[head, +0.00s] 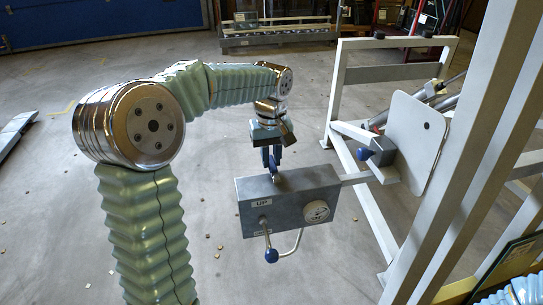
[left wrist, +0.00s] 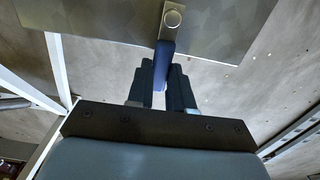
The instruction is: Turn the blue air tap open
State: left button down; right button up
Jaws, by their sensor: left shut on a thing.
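A grey control box (head: 240,190) with an "UP" label stands in the middle of the head view. My left gripper (head: 271,165) reaches down to its top edge. In the left wrist view, the blue air tap (left wrist: 163,62) is a flat handle on a round silver pivot (left wrist: 172,18) on the box (left wrist: 95,25). The handle points from the pivot toward my gripper, nearly upright in that picture. The left gripper (left wrist: 162,85) is shut on the handle's end, one dark finger on each side. The fingers partly hide the tap in the head view. My right gripper is not in view.
To the right are a white plate (head: 415,145), a blue-knobbed fitting (head: 378,150) and thick frame posts (head: 470,150). The floor left of the box is open.

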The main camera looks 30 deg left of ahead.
aim_at(271, 162)
pick_arm(q)
jog(key=c, duration=1)
grip_release()
notch_tip(271, 162, up, 14)
jog(key=p, duration=0.1)
jog(key=shift+p, duration=0.4)
jog(key=shift+f, duration=0.15)
